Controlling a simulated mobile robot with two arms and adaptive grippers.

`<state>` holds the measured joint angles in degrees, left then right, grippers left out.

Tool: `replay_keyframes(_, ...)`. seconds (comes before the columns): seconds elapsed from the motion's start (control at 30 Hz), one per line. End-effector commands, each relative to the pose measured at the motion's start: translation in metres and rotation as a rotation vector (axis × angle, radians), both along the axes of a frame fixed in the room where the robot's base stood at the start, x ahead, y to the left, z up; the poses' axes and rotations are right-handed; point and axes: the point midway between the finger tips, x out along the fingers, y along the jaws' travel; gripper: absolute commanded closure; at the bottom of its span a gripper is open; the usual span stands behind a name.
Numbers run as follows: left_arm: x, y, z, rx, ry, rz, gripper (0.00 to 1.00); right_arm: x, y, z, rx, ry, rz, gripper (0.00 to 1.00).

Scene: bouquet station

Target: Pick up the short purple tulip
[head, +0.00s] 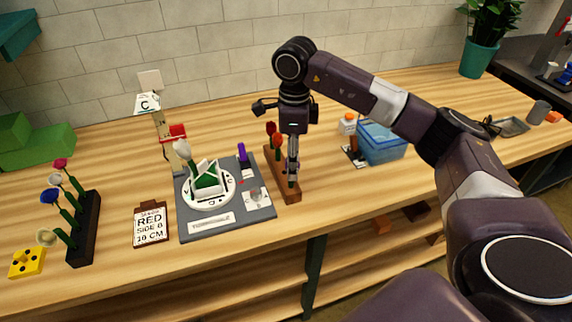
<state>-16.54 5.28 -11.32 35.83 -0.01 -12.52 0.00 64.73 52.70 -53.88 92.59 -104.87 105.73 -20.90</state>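My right gripper (291,172) points down over the near end of a wooden flower rack (286,190). Its fingers look close together, and I cannot tell whether they hold a stem. Red tulips (271,129) stand in the same rack, just behind and left of the gripper. No short purple tulip can be made out clearly; the gripper hides part of the rack. A small upright purple object (242,153) stands at the back of the grey board (240,222), but I cannot tell what it is. My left gripper is not in view.
A black rack (84,235) with several flowers stands left. A white round holder (208,206) with a white tulip sits on the board.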

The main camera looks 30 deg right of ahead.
Motion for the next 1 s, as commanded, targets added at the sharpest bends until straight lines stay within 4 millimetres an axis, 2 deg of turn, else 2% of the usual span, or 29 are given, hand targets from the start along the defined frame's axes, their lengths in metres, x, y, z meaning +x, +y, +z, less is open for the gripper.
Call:
replay_keyframes(0.1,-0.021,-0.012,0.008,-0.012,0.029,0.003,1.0,-0.001,0.002,-0.011,0.0,0.002,0.001,0.55)
replay_keyframes(0.23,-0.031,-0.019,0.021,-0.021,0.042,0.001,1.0,-0.002,0.006,-0.029,0.001,0.006,0.001,0.55)
replay_keyframes(0.4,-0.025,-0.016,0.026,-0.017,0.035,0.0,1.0,-0.001,0.007,-0.053,0.001,0.002,0.001,0.55)
replay_keyframes(0.67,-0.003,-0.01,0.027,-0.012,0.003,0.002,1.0,-0.001,0.007,-0.058,0.001,-0.001,0.001,0.55)
replay_keyframes(0.7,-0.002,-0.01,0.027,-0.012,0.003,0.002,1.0,-0.001,0.007,-0.058,0.001,-0.001,0.001,0.56)
replay_keyframes(1.0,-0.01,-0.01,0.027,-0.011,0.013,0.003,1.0,-0.001,0.007,-0.058,0.001,-0.001,0.001,0.87)
